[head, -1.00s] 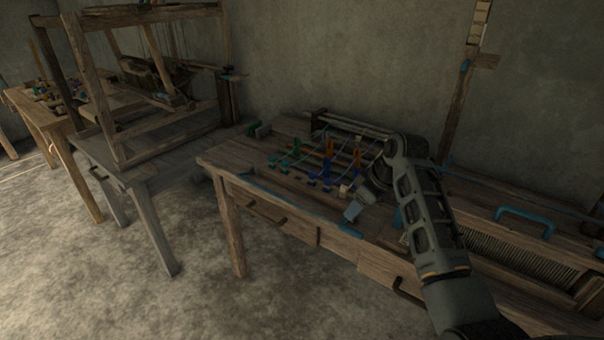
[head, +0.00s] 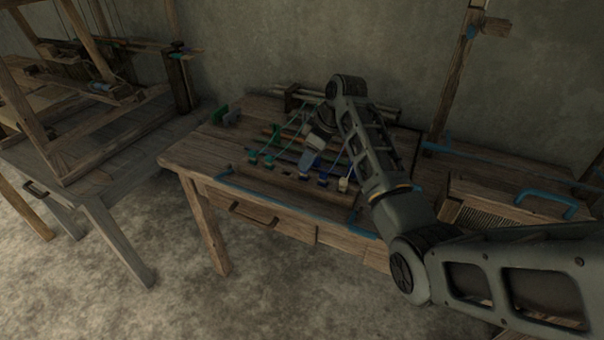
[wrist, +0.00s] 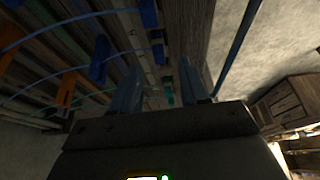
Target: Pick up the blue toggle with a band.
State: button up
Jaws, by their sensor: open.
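Several blue toggles stand on the wooden workbench (head: 205,152). In the head view, a blue toggle (head: 323,179) shows at the front edge of the row, just below my gripper (head: 311,160). In the wrist view, one blue toggle (wrist: 99,60) is left of my gripper (wrist: 160,82), another blue toggle (wrist: 148,14) is at the top, and a small dark blue one (wrist: 158,50) lies beyond the fingertips. Thin pale blue bands run to toggles at the left; I cannot tell which toggle is the banded one. My gripper is open, with nothing visible between its light blue fingers.
Orange toggles (wrist: 67,90) and green toggles (head: 270,160) stand close by, with bands arching over the board. A white block (head: 343,185) sits at the row's right end. A blue handle (head: 545,203) is farther right. A loom frame stands at left.

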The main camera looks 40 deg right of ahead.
aim_at(304, 176)
jog(key=x, duration=0.5)
jog(key=shift+s+p, duration=0.15)
jog(key=shift+p, duration=0.15)
jog(key=shift+c, duration=0.2)
grip_shut()
